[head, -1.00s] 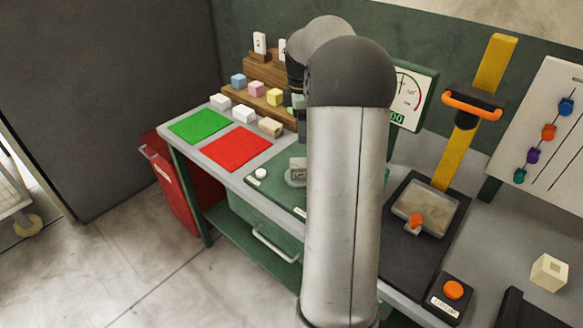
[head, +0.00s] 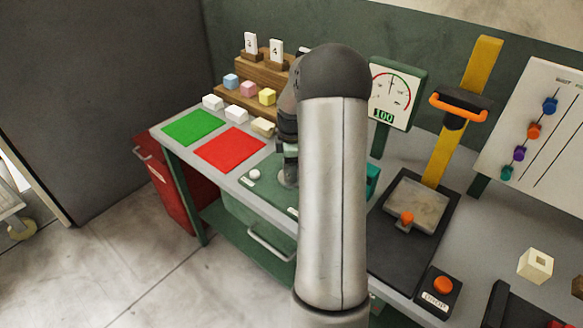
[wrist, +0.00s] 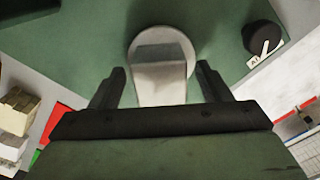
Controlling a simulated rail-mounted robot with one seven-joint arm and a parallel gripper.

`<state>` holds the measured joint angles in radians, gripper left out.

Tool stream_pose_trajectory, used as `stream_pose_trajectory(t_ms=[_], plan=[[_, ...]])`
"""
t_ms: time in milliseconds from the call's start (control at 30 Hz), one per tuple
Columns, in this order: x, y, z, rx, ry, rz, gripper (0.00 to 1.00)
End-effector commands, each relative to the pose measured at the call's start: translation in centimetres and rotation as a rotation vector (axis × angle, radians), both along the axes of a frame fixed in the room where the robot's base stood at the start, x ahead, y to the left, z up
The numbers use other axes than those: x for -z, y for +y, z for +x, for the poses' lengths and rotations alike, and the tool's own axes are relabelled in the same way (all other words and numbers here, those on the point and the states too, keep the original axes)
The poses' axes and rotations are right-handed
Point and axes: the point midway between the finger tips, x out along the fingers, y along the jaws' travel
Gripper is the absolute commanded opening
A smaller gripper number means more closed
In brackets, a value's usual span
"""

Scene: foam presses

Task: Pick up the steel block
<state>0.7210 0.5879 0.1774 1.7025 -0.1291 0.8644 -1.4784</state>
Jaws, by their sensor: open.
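The steel block (wrist: 160,84) shows pale grey in the wrist view, in front of a round light disc (wrist: 160,34) on a green surface. My gripper (wrist: 160,84) is open, with one dark finger on each side of the block and visible gaps to it. The block's lower end is hidden behind the gripper body. In the head view my gripper (head: 288,168) is pointed down over the green panel (head: 262,190), and my arm hides much of that spot. The block cannot be made out there.
A red mat (head: 230,150) and a green mat (head: 193,128) lie left of the panel, with small blocks behind them. A dial gauge (head: 390,95) stands behind my arm. A black press base (head: 385,255) with a yellow column is at right.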

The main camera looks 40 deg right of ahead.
Motion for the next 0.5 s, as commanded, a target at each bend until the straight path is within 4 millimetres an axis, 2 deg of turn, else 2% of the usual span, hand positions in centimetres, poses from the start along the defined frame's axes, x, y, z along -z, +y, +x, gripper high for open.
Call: stream_pose_trajectory(t_ms=[200, 433, 467, 500], plan=[[0.10, 0.00, 0.00, 0.000, 0.000, 0.000, 0.71], [0.07, 0.00, 0.00, 0.000, 0.000, 0.000, 0.07], [0.07, 0.01, 0.01, 0.000, 0.000, 0.000, 0.00], [0.06, 0.00, 0.01, 0.000, 0.000, 0.000, 0.00]])
